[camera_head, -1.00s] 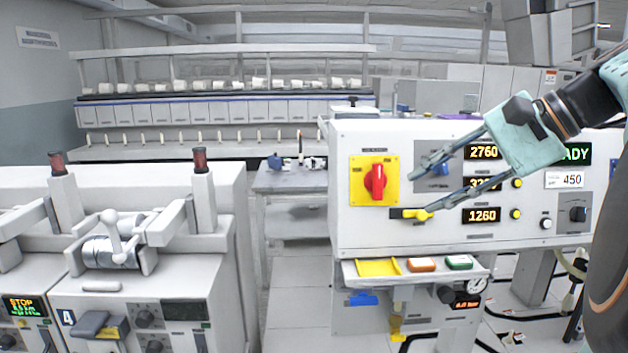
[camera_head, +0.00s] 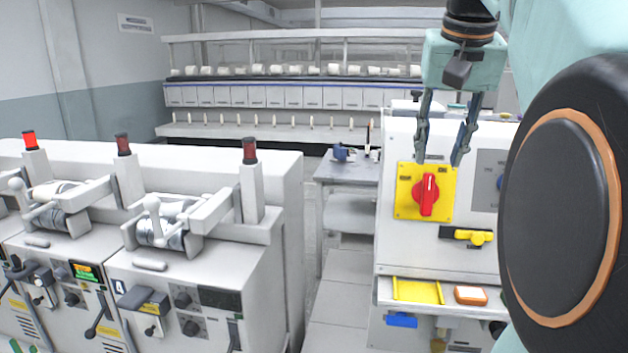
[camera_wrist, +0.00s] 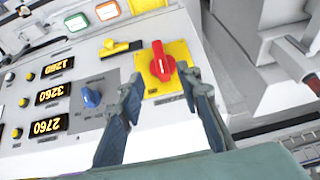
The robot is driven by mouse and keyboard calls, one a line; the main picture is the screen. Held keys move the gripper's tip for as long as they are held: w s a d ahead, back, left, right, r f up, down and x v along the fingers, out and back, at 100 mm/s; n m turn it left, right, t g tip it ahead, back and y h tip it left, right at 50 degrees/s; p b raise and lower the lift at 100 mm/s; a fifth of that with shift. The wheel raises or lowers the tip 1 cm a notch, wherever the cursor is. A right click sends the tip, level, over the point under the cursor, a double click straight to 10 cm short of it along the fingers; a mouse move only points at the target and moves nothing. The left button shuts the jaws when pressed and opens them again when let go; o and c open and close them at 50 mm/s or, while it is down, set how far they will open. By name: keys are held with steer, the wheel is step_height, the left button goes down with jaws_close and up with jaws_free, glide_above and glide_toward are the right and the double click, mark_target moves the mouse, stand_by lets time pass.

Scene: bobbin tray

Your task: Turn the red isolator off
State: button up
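The red isolator (camera_head: 428,195) is a rotary handle on a yellow plate (camera_head: 408,207) on the front of the white control cabinet. Its handle stands about upright in the head view. My gripper (camera_head: 437,163) is open, with its fingers pointing down at the top of the yellow plate in the head view. In the wrist view the red handle (camera_wrist: 162,62) lies just beyond my fingertips (camera_wrist: 158,85), nearer the right finger. Nothing is between the fingers, and I see no clear contact with the handle.
A yellow handle (camera_head: 479,237) on a black base sits below the isolator. A blue knob (camera_wrist: 91,97) is beside it on a grey plate. A shelf with a yellow tray (camera_head: 417,291) juts out below. Winding machines (camera_head: 190,262) stand to the left.

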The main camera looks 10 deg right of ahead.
mark_target(429, 189)
steer(key=b+x, duration=0.2)
steer(key=x, duration=0.8)
steer(key=shift+w+d+f, duration=0.1)
steer(key=shift+w+f, duration=0.1)
steer(key=shift+f, duration=0.05)
steer(key=shift+c, duration=0.7)
jaws_close()
